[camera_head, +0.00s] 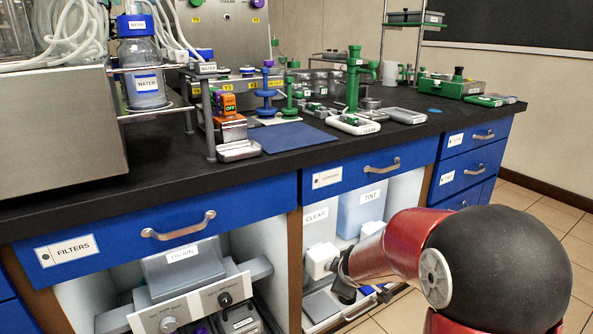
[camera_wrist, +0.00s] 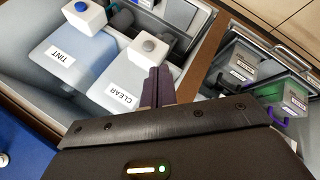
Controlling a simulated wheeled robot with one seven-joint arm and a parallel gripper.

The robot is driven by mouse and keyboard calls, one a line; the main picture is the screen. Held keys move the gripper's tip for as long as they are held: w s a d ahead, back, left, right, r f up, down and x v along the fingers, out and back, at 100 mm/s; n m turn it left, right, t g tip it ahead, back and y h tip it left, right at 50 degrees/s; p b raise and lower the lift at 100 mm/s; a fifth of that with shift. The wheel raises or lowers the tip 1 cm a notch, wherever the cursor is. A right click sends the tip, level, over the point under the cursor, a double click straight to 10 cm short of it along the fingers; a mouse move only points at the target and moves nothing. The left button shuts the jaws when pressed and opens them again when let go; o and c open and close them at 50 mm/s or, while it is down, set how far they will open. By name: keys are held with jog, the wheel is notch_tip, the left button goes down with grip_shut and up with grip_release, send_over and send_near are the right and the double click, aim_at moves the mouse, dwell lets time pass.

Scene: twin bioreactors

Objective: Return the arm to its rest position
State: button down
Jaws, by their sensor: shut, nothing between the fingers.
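My arm (camera_head: 478,262), with red and black links, reaches from the lower right of the head view towards the open lower cabinet under the bench. My gripper shows in the wrist view with its dark fingers (camera_wrist: 157,88) together and nothing between them. The fingers are beside the white cap (camera_wrist: 147,48) of the container labelled CLEAR (camera_wrist: 124,88); I cannot tell whether they touch it. In the head view the gripper is mostly hidden by the arm's wrist, low in front of the cabinet.
The container labelled TINT (camera_wrist: 70,62) stands beside CLEAR in the cabinet. Blue drawers (camera_head: 368,166) and the black benchtop (camera_head: 410,134) overhang this space. A wooden divider (camera_wrist: 208,62) separates it from a compartment with green-and-grey boxes (camera_wrist: 240,62). Tiled floor (camera_head: 545,215) lies open at right.

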jog(key=s+d+r+m+h, duration=0.1)
jog(key=s+d+r+m, duration=0.25)
jog(key=s+r, duration=0.3)
jog(key=s+d+r+m+h, duration=0.1)
jog(key=s+d+r+m, duration=0.1)
jog(key=s+r+m, duration=0.45)
jog(key=s+a+m+g+y, duration=0.1)
jog(key=s+a+m+g, duration=0.1)
jog(key=s, duration=1.5)
jog(key=shift+r+m+y+p, duration=0.3)
jog(key=shift+m+y+p, duration=0.05)
jog(key=shift+m+y, duration=0.05)
jog(key=shift+s, duration=0.1)
